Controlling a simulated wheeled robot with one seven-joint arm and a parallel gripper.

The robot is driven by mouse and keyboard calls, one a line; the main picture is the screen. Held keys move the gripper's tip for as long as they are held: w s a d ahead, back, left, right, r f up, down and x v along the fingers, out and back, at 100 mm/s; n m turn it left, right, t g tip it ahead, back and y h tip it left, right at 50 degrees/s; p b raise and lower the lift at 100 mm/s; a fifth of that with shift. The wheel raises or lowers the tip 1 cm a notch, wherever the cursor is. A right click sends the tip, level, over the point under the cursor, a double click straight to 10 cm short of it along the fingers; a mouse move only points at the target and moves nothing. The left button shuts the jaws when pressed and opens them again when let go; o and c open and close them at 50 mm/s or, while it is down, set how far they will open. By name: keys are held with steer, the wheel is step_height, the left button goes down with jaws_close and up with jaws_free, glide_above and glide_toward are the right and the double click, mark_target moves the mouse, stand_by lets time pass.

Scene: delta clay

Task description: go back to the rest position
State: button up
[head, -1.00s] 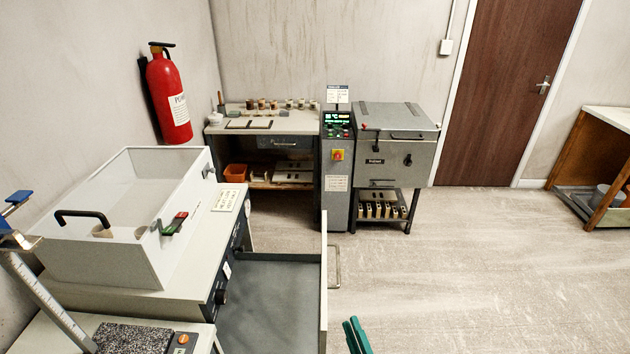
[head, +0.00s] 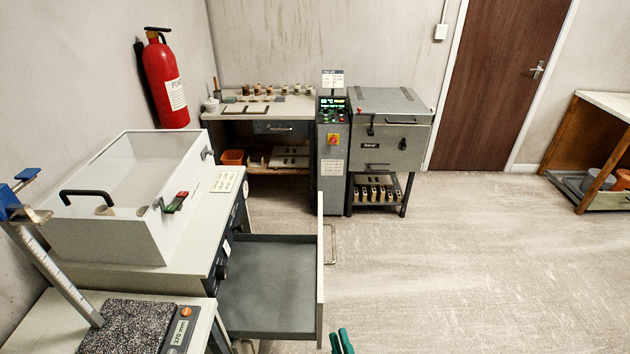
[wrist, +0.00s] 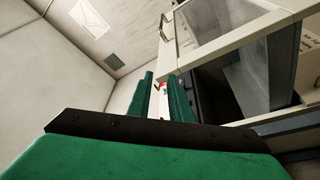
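My gripper (head: 341,342) shows at the bottom edge of the head view, just right of the open drawer's front. Only the ends of its green fingers show there. In the wrist view the two green fingers (wrist: 160,98) stand apart with a gap between them, and I see nothing held. A small red and white patch shows in that gap, with pale wall around it. The rest of my arm is out of the head view.
A grey drawer (head: 270,290) is pulled out and looks empty. A clear-topped box (head: 120,235) stands on the bench above it. A measuring stand with a speckled plate (head: 125,328) is at front left. A grey furnace (head: 392,140) stands at the back. The floor (head: 450,270) on the right is clear.

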steer(key=s+a+r+m+g+h, duration=0.1)
steer(key=s+a+r+m, duration=0.1)
steer(key=s, duration=0.8)
steer(key=s+a+r+m+g+h, duration=0.2)
steer(key=s+r+m, duration=0.2)
steer(key=s, duration=0.6)
steer(key=s+a+r+m+g+h, duration=0.1)
steer(key=s+a+r+m+h, duration=0.1)
steer(key=s+m, duration=0.4)
steer(key=shift+s+a+r+m+g, duration=0.4)
steer(key=shift+s+r, duration=0.2)
steer(key=shift+s, duration=1.55)
